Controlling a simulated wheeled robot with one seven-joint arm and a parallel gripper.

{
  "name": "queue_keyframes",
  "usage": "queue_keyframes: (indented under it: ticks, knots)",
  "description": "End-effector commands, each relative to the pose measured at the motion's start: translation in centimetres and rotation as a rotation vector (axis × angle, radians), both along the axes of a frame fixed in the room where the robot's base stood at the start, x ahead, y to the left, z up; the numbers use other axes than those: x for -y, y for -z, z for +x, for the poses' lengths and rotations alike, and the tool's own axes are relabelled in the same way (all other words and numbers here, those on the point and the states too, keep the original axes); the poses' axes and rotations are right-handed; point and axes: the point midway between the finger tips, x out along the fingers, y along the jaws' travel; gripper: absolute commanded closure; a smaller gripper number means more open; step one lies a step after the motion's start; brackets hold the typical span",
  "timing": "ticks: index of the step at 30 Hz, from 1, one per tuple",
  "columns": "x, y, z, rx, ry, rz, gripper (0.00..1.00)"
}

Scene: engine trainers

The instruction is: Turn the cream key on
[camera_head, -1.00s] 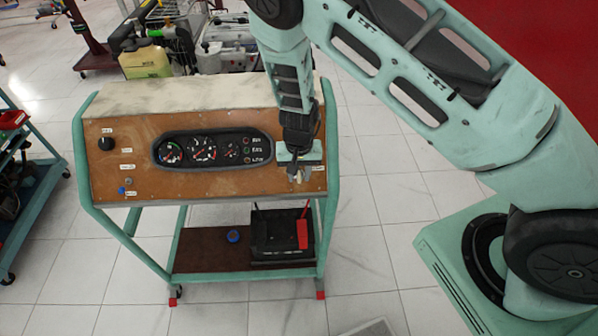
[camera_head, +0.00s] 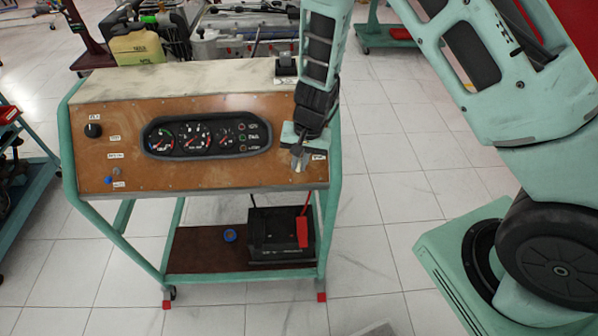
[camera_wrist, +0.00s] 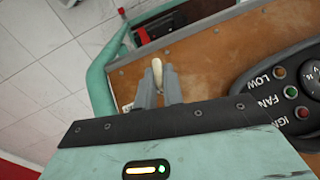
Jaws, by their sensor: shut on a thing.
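The cream key (camera_wrist: 157,72) stands out from the brown panel (camera_wrist: 205,55) in the wrist view, between my two grey fingers. My gripper (camera_wrist: 158,78) is shut on it. In the head view my gripper (camera_head: 298,155) is at the right end of the sloped panel (camera_head: 170,90), pointing down at it. There the key is largely hidden by the fingers and too small to make out clearly.
A gauge cluster (camera_head: 207,135) with indicator lamps is left of my gripper. A black knob (camera_head: 93,130) and blue button (camera_head: 108,180) are at the panel's left end. A black battery (camera_head: 275,235) sits on the lower shelf.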

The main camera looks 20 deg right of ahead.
Motion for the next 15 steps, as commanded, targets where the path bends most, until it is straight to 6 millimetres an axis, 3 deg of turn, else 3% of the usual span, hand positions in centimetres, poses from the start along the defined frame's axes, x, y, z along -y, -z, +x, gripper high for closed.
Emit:
queue_keyframes:
  ticks: [1, 15]
  knots:
    - [0.18, 1.02, 0.17, 0.014, 0.027, 0.026, 1.0]
    - [0.47, 0.98, -0.08, 0.079, 0.216, 0.228, 1.0]
